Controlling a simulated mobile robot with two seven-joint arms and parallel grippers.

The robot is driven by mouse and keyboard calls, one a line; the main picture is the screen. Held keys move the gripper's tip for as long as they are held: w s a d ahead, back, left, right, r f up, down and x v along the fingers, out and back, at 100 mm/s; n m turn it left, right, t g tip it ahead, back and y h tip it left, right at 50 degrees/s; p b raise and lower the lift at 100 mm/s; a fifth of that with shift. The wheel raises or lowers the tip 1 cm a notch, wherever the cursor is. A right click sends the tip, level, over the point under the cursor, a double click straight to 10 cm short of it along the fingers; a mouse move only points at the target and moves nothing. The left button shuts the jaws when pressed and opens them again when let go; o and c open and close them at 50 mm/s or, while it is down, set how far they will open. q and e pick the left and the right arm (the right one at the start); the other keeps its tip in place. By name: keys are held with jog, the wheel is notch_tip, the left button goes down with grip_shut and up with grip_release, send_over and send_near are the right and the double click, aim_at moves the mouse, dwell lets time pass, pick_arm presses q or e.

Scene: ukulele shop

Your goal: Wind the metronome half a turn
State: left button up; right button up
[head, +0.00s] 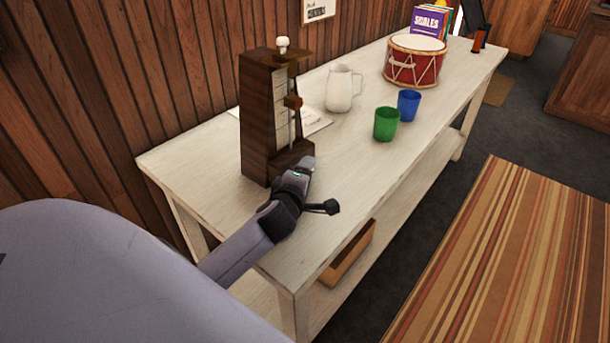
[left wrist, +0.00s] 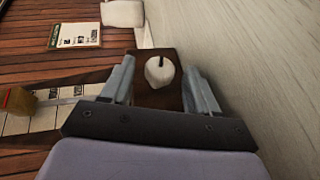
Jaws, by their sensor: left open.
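The metronome (head: 257,120) is a tall dark wooden box standing upright on the near end of the white table (head: 210,165). It has a pale scale, a sliding weight (head: 292,102) and a white knob (head: 283,44) on top. My left gripper (head: 305,168) is low, close to its base. In the left wrist view my left gripper (left wrist: 160,75) is open, its fingers either side of a round white knob (left wrist: 160,71) with a dark mark on the brown wood. Gaps show on both sides of this knob. The gripper hides it in the head view. My right gripper is out of view.
A white pitcher (head: 340,88), green cup (head: 386,123), blue cup (head: 408,105) and red drum (head: 414,62) stand farther along the table. A paper sheet (head: 315,121) lies behind the metronome. The plank wall (head: 150,60) runs along the left. The table's right front is clear.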

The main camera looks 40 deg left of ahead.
pick_arm(q)
jog(key=c, duration=1)
jog(key=shift+r+g+p, duration=0.3)
jog(key=shift+g+p, duration=0.1)
jog(key=shift+p, duration=0.5)
jog(key=shift+w+d+r+m+g+p, duration=0.15)
jog(key=shift+g+p, duration=0.25)
jog(key=shift+p, duration=0.25)
jog(key=shift+a+r+m+g+p, duration=0.15)
jog(key=shift+g+p, duration=0.25)
jog(key=shift+p, duration=0.2)
jog(key=shift+w+d+f+g+h+p, duration=0.1)
jog(key=shift+g+h+p, duration=0.2)
jog(key=shift+g+p, duration=0.25)
jog(key=shift+w+m+g, duration=0.15)
jog(key=shift+m+g, duration=0.25)
jog(key=shift+g, duration=0.55)
jog(key=g, duration=0.3)
jog(key=shift+w+r+m, duration=0.25)
jog(key=shift+m, duration=0.15)
jog(key=shift+w+r+m+g, duration=0.1)
jog(key=shift+w+m+g, duration=0.15)
jog(key=shift+g, duration=1)
jog(key=shift+w+m+g, duration=0.15)
jog(key=shift+m+g, duration=0.1)
jog(key=shift+g, duration=1)
